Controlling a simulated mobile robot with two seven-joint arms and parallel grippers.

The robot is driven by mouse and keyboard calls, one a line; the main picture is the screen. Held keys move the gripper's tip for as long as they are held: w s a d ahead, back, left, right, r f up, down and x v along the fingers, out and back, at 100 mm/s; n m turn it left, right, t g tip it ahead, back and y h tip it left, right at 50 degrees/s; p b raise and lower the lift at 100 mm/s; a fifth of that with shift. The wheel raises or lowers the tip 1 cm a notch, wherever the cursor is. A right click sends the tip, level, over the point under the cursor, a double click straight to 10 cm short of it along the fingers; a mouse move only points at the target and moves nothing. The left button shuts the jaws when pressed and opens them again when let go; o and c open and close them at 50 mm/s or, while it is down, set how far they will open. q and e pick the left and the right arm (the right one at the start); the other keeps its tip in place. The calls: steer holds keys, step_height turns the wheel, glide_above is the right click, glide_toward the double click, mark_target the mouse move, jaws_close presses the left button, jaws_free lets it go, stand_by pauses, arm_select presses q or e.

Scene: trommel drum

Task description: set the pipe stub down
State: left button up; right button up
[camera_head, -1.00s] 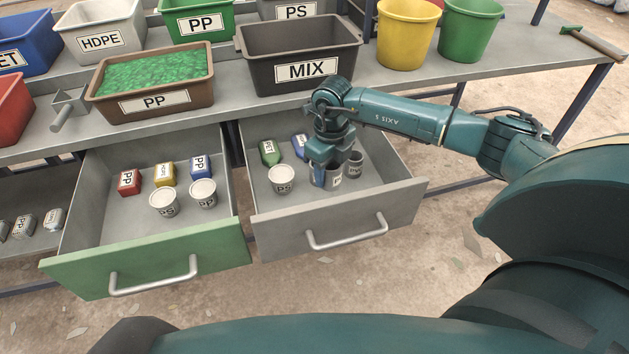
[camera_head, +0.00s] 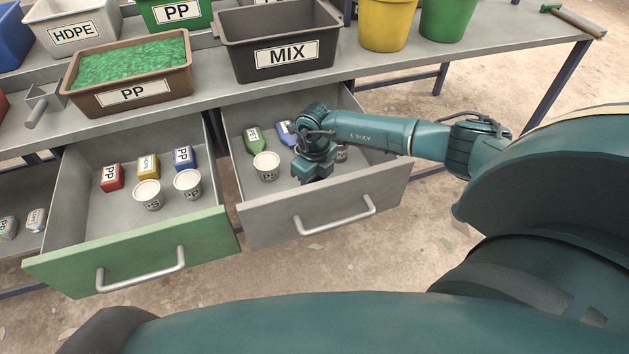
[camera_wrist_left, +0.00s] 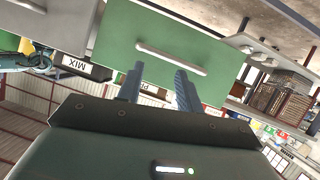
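My right gripper (camera_head: 312,178) is low inside the open grey drawer (camera_head: 225,190), pointing down. Its fingertips and anything between them are hidden behind its own body. A small grey piece (camera_head: 342,153) shows partly behind it to the right; I cannot tell whether it is a pipe stub. No pipe stub is clearly visible now. My left gripper (camera_wrist_left: 158,80) is open and empty in the left wrist view, with the green drawer front (camera_wrist_left: 150,45) beyond its fingers.
In the grey drawer are a green bottle (camera_head: 252,140), a blue bottle (camera_head: 287,133) and a white cup (camera_head: 266,167). The open green-fronted drawer (camera_head: 130,250) holds small blocks and cups. The MIX bin (camera_head: 285,55) stands on the bench above.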

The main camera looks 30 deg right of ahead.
steer(key=o, duration=1)
steer(key=shift+f, duration=0.1)
arm_select(q)
steer(key=shift+s+a+f, duration=0.1)
steer(key=shift+s+f, duration=0.1)
steer(key=shift+r, duration=0.1)
arm_select(e)
steer(key=shift+r, duration=0.4)
step_height(320, 180, up, 11)
steer(key=shift+f+p, duration=0.15)
steer(key=shift+p, duration=0.5)
steer(key=shift+r, duration=0.45)
arm_select(q)
steer(key=shift+w+d+g, duration=0.25)
steer(key=shift+w+g, duration=0.05)
steer(key=shift+w, duration=0.05)
steer(key=shift+s, duration=0.1)
